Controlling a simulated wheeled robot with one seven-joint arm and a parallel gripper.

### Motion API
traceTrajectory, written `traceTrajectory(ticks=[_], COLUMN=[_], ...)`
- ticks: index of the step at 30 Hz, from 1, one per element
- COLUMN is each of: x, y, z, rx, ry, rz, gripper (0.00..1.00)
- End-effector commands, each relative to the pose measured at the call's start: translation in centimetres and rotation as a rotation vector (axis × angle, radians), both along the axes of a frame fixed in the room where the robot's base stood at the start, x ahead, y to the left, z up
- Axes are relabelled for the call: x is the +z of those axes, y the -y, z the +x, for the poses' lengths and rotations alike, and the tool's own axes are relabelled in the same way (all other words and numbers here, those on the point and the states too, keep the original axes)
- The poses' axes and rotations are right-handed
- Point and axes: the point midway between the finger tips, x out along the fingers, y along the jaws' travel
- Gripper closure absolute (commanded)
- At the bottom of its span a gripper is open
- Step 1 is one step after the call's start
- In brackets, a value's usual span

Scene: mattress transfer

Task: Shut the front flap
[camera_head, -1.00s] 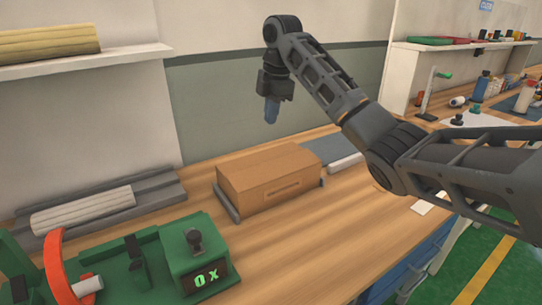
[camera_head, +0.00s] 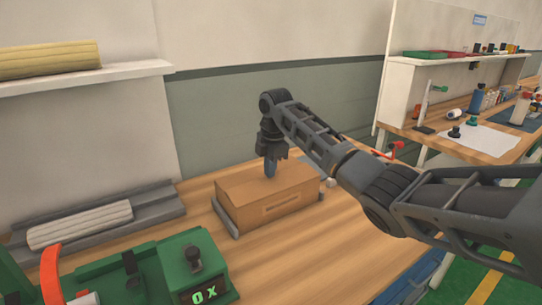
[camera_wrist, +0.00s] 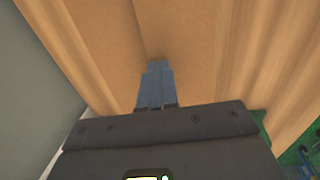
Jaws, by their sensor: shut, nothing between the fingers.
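A brown cardboard box (camera_head: 285,203) sits on the wooden bench between low grey rails. Its top looks closed or nearly so; I cannot tell from here how flat the front flap lies. My gripper (camera_head: 270,170) points down at the top of the box, near its back left part, with its fingers together and empty. The fingertips are at or just above the cardboard; contact is not certain. In the wrist view the blue-grey fingers (camera_wrist: 155,80) are together over the brown box top (camera_wrist: 180,40).
A green machine (camera_head: 190,262) with a display stands at the front left. A wall shelf (camera_head: 90,77) is above. The bench front (camera_head: 310,265) is clear.

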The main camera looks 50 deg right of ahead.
Motion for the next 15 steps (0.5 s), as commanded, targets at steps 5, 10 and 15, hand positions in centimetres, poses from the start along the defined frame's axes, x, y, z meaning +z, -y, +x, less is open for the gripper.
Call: traceTrajectory(ticks=[5, 10, 15], x=[-0.63, -0.66, -0.97], y=[0.01, 0.02, 0.01], z=[0.09, 0.10, 0.17], rx=[0.001, 0.001, 0.001], ry=[0.000, 0.001, 0.000], rz=[0.000, 0.000, 0.000], gripper=[1.00, 1.00, 1.00])
